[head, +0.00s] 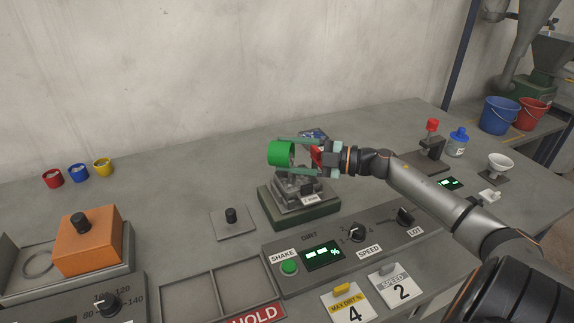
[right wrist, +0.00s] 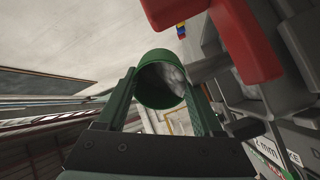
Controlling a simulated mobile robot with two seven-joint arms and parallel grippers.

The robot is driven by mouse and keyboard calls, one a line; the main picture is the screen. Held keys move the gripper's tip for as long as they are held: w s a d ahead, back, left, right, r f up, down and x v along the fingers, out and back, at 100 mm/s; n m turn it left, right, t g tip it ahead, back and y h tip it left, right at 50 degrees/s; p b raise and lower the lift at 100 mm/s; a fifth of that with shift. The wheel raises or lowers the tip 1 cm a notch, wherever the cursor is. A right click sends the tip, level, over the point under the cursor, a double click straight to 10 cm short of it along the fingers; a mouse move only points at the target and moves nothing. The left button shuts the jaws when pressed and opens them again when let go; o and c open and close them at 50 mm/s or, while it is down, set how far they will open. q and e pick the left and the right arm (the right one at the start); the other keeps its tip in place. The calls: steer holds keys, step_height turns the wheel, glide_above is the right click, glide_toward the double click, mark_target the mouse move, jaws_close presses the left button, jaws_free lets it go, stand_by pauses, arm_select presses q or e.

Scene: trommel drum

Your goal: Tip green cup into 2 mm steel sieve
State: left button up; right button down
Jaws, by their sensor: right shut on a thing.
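The green cup (head: 281,153) is held in the air by my right gripper (head: 297,154), whose fingers are shut on its sides. The cup lies tilted on its side, its mouth facing right toward the gripper's palm. In the right wrist view the cup (right wrist: 150,92) shows its open mouth, with something pale grey inside; I cannot tell how much. The 2 mm steel sieve (head: 300,188) sits below on the dark green shaker base (head: 300,212), partly hidden by the cup and gripper. Its "2 mm" label shows in the right wrist view. My left gripper is not in view.
A red part (head: 316,156) stands close behind the gripper. The control panel (head: 340,238) is in front of the shaker. The bench behind the shaker's left is clear.

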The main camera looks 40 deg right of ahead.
steer(key=shift+s+d+f+t+y+b, duration=0.15)
steer(key=shift+f+t+y+b, duration=0.35)
steer(key=shift+b, duration=0.55)
steer(key=shift+s+r+t+b, duration=0.15)
steer(key=shift+t+b, duration=0.45)
steer(key=shift+b, duration=0.45)
steer(key=shift+s+t+y+b, duration=0.1)
steer(key=shift+t+y+b, duration=0.35)
steer(key=shift+b, duration=0.25)
steer(key=shift+s+d+r+y+b, duration=0.1)
steer(key=shift+y+b, duration=0.15)
steer(key=shift+b, duration=0.1)
